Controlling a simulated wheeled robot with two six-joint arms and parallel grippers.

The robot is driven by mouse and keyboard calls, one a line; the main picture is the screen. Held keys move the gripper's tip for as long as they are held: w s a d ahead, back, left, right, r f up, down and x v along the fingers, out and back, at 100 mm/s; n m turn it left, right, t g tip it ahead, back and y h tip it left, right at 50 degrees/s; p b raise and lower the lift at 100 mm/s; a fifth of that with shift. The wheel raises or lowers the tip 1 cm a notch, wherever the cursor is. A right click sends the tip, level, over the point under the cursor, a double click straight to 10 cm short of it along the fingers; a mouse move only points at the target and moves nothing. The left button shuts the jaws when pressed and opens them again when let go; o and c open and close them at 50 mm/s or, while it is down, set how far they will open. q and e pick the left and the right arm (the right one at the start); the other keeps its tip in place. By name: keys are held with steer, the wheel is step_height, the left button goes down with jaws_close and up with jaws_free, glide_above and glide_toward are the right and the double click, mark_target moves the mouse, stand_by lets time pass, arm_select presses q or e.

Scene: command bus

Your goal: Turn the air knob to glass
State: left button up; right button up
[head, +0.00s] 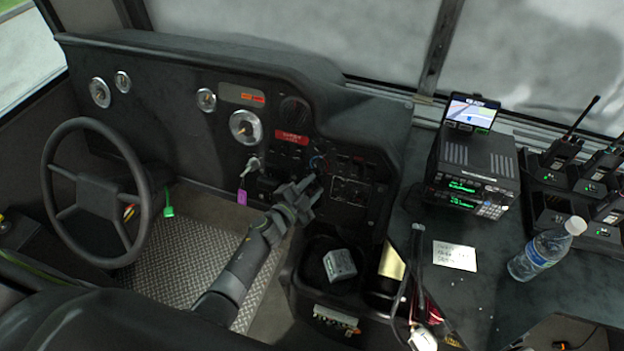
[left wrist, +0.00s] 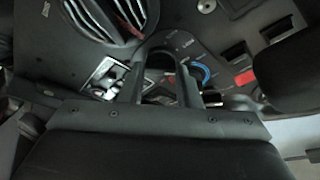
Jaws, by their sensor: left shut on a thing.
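My left gripper (head: 305,190) reaches from the lower left to the dark control panel (head: 372,158) at the dashboard's right part. In the left wrist view its two fingers (left wrist: 164,88) are shut on a small dark knob (left wrist: 162,62), which I take to be the air knob. The fingers hide most of it, and I cannot read its pointer or the glass mark. My right gripper is not in view.
A round vent (left wrist: 110,18) lies beside the knob. The steering wheel (head: 95,195) and a key with a purple tag (head: 242,197) are to the left. A console bin (head: 312,270) lies below. A radio (head: 472,175) and a bottle (head: 545,252) stand at right.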

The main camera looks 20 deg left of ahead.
arm_select(q)
steer(key=m+p, duration=0.1)
steer(key=m, duration=0.1)
steer(key=m+g+p, duration=0.1)
steer(key=m+p, duration=0.1)
steer(key=m+g+p, duration=0.1)
steer(key=m+p, duration=0.1)
steer(key=shift+r+h, duration=0.3)
steer(key=m+g+p, duration=0.1)
steer(key=m+p, duration=0.2)
steer(key=shift+f+m, duration=0.1)
steer(key=shift+m, duration=0.2)
steer(key=shift+f+m+g+p, duration=0.1)
steer(key=shift+m+g+p, duration=0.3)
steer(key=shift+m+p, duration=0.25)
steer(key=o, duration=0.9)
steer(key=shift+o, duration=0.4)
steer(key=shift+w, duration=0.1)
steer(key=shift+a, duration=0.15)
